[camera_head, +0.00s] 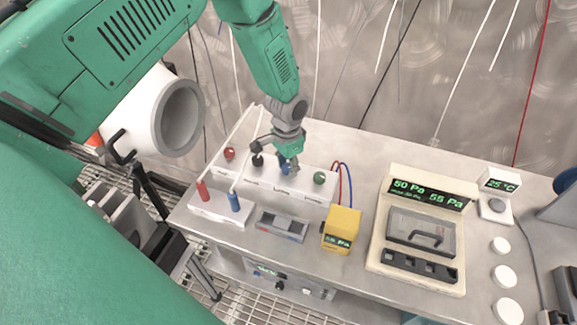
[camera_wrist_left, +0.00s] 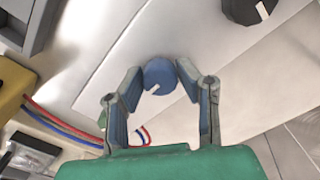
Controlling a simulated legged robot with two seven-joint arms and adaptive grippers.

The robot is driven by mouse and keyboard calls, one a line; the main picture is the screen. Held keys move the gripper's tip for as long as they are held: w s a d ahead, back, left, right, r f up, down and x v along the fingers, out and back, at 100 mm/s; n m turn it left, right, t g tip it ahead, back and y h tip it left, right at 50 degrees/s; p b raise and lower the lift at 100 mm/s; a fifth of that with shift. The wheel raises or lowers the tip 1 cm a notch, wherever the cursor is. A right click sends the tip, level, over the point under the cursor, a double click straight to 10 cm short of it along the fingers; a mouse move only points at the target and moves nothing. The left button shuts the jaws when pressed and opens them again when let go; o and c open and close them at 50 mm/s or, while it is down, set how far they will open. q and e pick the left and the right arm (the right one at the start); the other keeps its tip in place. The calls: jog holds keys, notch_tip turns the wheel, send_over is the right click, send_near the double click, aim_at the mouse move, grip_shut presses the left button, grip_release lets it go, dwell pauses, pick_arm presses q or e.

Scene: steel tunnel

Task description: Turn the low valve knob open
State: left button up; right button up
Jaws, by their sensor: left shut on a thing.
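A white valve panel (camera_head: 268,184) on the bench carries a row of round knobs: red (camera_head: 229,154), black (camera_head: 257,160), blue (camera_head: 283,167) and green (camera_head: 319,178). I cannot read which is labelled low. My left gripper (camera_head: 289,164) reaches down from above onto the blue knob and partly hides it. In the left wrist view, my left gripper (camera_wrist_left: 160,71) has its two fingertips closed on either side of the blue knob (camera_wrist_left: 158,77). A white pointer mark shows on the knob. The black knob (camera_wrist_left: 249,9) is apart, at the top right. My right gripper is out of view.
A white block with red (camera_head: 202,190) and blue (camera_head: 234,201) fittings stands in front of the panel. A yellow gauge (camera_head: 341,230) with red and blue wires stands right of it. A beige pressure console (camera_head: 375,246) stands further right. White hoses rise behind my left gripper.

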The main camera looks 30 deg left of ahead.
aim_at(287, 166)
pick_arm(q)
jog(key=shift+w+a+r, duration=0.1)
jog(key=shift+w, duration=0.05)
jog(key=o, duration=1.1)
jog(key=shift+r, duration=0.4)
notch_tip(287, 166, up, 11)
jog(key=shift+r, duration=0.1)
